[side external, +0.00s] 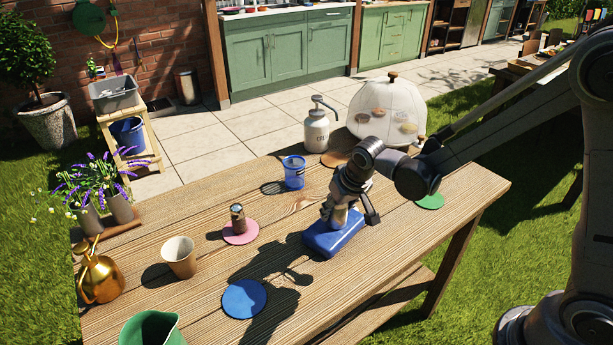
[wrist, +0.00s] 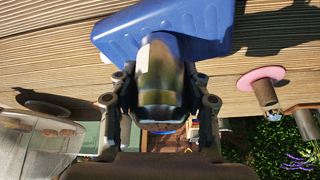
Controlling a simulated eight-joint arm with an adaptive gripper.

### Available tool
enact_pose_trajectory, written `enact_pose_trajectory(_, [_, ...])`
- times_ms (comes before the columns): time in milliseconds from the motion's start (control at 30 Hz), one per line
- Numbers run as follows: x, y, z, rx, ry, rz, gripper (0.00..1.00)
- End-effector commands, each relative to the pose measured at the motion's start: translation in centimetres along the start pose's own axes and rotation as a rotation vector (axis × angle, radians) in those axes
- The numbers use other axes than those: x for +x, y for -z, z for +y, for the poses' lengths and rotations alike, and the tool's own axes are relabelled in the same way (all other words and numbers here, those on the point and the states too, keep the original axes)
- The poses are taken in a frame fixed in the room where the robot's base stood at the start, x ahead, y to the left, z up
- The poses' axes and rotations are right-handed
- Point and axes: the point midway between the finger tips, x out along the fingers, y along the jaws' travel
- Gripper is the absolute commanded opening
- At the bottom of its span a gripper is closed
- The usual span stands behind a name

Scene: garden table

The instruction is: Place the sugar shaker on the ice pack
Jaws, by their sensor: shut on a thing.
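The blue ice pack (side external: 322,243) lies on the wooden table right of centre; it also fills the top of the wrist view (wrist: 110,38). My gripper (side external: 349,205) is above it, shut on the sugar shaker (side external: 339,216), which looks like a shiny, brownish glass or metal body with a pale label. In the wrist view, the shaker (wrist: 160,75) sits between both fingers, its far end over the ice pack. In the side view its lower end meets the pack's top, roughly upright; whether it bears its weight there I cannot tell.
A blue cup (side external: 294,172), a white pump bottle (side external: 316,132) and a mesh dome (side external: 388,110) stand behind. A small cylinder (side external: 238,220) stands on a pink coaster (side external: 240,238). A paper cup (side external: 180,257) is at left. A blue coaster (side external: 244,299) lies bare in front.

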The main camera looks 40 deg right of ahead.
Motion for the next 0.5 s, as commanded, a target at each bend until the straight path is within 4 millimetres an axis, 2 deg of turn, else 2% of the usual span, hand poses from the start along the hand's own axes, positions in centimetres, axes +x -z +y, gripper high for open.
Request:
enact_pose_trajectory(67, [0.21,-0.06,0.00,0.000,0.000,0.000,0.11])
enact_pose_trajectory(100, [0.23,-0.07,0.00,0.000,0.000,0.000,0.54])
enact_pose_trajectory(167, [0.22,-0.07,0.00,0.000,0.000,0.000,0.70])
enact_pose_trajectory(500, [0.12,-0.04,0.00,0.000,0.000,0.000,0.70])
